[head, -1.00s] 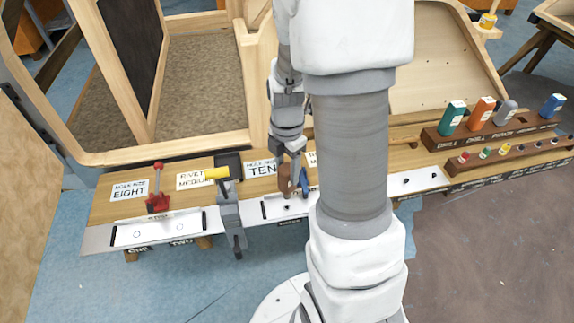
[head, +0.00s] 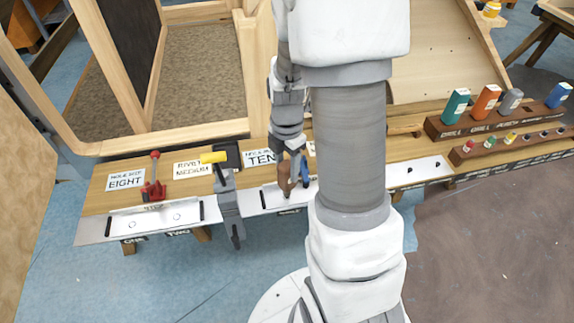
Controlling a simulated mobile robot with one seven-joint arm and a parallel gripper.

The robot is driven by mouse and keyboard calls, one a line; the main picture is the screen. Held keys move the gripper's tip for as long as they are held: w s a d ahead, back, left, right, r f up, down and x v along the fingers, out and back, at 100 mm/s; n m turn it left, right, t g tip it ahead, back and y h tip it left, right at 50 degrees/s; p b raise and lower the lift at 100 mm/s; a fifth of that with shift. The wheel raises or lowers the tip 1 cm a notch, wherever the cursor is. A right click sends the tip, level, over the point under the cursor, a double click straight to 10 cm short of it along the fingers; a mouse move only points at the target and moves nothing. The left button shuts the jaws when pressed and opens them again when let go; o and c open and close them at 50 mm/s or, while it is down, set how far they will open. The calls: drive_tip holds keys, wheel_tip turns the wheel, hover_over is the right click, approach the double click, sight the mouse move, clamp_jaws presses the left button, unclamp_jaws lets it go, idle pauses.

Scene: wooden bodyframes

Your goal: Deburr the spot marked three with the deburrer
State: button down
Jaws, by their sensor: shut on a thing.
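My gripper (head: 296,168) is at the middle of the workbench, shut on a tool with a brown handle, which I take to be the deburrer (head: 285,180). The tool points down, and its lower end is at the silver plate (head: 262,200) in front of the "TEN" card. A blue part shows beside the gripper's fingers. The small label on the plate's front edge is too small to read.
A red toggle clamp (head: 154,185) stands farther left, behind the plate marked one and two. Coloured bottles sit in a wooden rack (head: 440,131) at right. My arm hides the bench's middle right.

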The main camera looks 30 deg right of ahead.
drive_tip(key=shift+f+b, duration=0.4)
drive_tip(key=shift+f, duration=0.05)
idle(0.3)
drive_tip(key=shift+f+n+b, duration=0.1)
drive_tip(key=shift+n+b, duration=0.2)
drive_tip(key=shift+n, duration=0.2)
drive_tip(key=n, duration=0.4)
drive_tip(key=shift+n, duration=0.6)
drive_tip(key=m, duration=0.4)
drive_tip(key=shift+m, duration=0.4)
drive_tip(key=m, duration=0.5)
